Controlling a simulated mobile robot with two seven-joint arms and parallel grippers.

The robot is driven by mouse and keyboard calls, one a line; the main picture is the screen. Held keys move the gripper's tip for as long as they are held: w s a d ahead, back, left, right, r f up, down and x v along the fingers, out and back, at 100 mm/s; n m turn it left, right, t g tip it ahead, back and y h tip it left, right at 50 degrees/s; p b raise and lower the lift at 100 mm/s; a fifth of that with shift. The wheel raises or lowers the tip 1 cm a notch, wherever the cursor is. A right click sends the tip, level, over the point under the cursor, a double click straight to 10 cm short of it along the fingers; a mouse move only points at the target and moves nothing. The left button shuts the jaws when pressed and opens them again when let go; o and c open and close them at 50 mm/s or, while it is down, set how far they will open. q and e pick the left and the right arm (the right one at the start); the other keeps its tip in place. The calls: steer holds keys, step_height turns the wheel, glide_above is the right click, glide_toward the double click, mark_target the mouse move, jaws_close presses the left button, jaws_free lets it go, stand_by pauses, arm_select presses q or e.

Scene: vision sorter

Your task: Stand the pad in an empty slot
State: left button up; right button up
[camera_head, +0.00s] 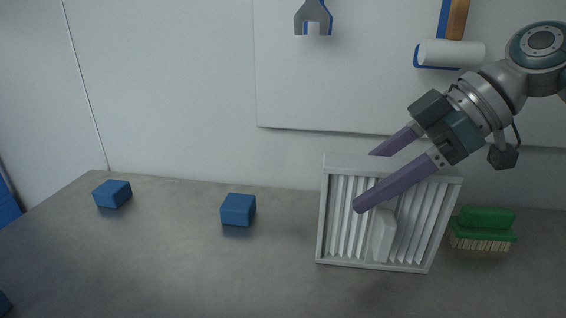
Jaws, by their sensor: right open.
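The white slotted rack (376,265) stands on the table right of centre, with several upright dividers. A white pad with rounded edges (382,238) stands upright among the dividers, right of the rack's middle. Its top end is close to my lower finger in the picture. My right gripper (368,180) comes in from the upper right, with its two purple fingers spread apart and nothing between them. Its fingers cross in front of the rack's upper part and hide some slots there. I cannot tell whether a finger touches the pad. My left gripper is not in view.
A blue block (238,209) lies left of the rack, and another blue block (112,194) lies farther left. A green brush (483,229) with pale bristles lies just right of the rack. The front left of the table (170,270) is mostly clear. A wall panel with hanging tools stands behind.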

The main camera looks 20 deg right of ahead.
mark_target(445, 168)
steer(key=v, duration=1.1)
steer(key=shift+s+d+r+b, duration=0.15)
steer(key=shift+d+r+b, duration=0.1)
steer(key=shift+b, duration=0.05)
